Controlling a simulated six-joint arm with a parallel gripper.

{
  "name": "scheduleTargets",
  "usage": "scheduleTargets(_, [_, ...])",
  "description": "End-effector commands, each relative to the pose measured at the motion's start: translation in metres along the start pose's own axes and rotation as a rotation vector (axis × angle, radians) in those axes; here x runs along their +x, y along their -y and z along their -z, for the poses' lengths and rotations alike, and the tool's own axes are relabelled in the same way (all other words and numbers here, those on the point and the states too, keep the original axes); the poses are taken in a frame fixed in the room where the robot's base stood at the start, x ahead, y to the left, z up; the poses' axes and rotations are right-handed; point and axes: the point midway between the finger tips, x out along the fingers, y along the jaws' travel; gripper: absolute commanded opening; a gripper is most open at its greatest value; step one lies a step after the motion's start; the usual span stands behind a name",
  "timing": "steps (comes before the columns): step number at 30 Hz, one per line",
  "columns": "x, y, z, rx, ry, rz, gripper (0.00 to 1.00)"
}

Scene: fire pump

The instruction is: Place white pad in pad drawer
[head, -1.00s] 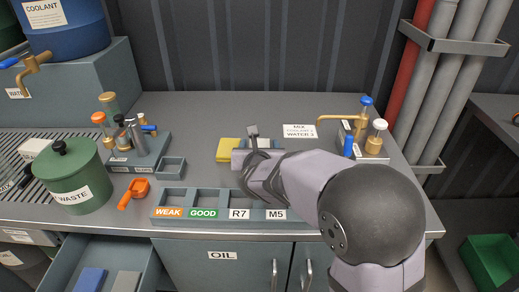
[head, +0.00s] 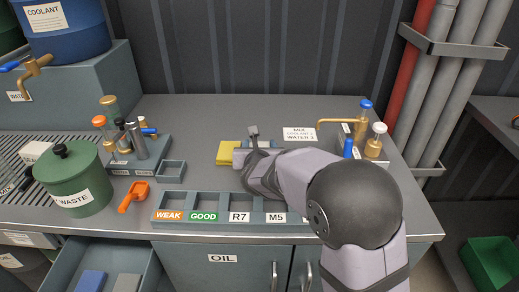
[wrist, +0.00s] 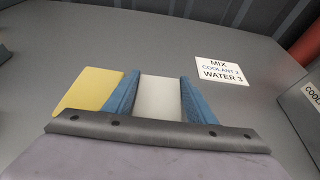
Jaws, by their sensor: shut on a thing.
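The white pad (wrist: 160,98) lies between the two blue fingers of my gripper (wrist: 156,75) in the wrist view. The fingers are shut on its sides. In the head view my gripper is at the back middle of the bench, with the pad largely hidden by my arm. A yellow pad (head: 228,153) lies just left of my gripper and also shows in the wrist view (wrist: 87,90). The pad drawer (head: 61,265) stands open at the lower left, below the bench. It holds a blue pad (head: 90,281) and a grey pad (head: 127,283).
A labelled tray (head: 169,217) sits along the bench's front edge. An orange scoop (head: 136,194), a green waste bin (head: 72,185) and a bottle rack (head: 139,165) stand to the left.

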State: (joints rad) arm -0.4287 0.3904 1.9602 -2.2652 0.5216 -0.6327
Motion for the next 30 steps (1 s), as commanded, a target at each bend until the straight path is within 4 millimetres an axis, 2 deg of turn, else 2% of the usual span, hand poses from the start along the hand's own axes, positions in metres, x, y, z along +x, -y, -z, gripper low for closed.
scheduleTargets(5, [-0.005,0.000,-0.014,0.002,0.003,0.000,0.26])
scheduleTargets(18, [-0.032,0.000,-0.078,0.002,0.002,0.000,0.26])
scheduleTargets(23, [-0.037,0.000,-0.090,0.001,0.002,0.001,0.26])
scheduleTargets(30, [-0.039,0.000,-0.095,0.000,0.001,0.001,0.26])
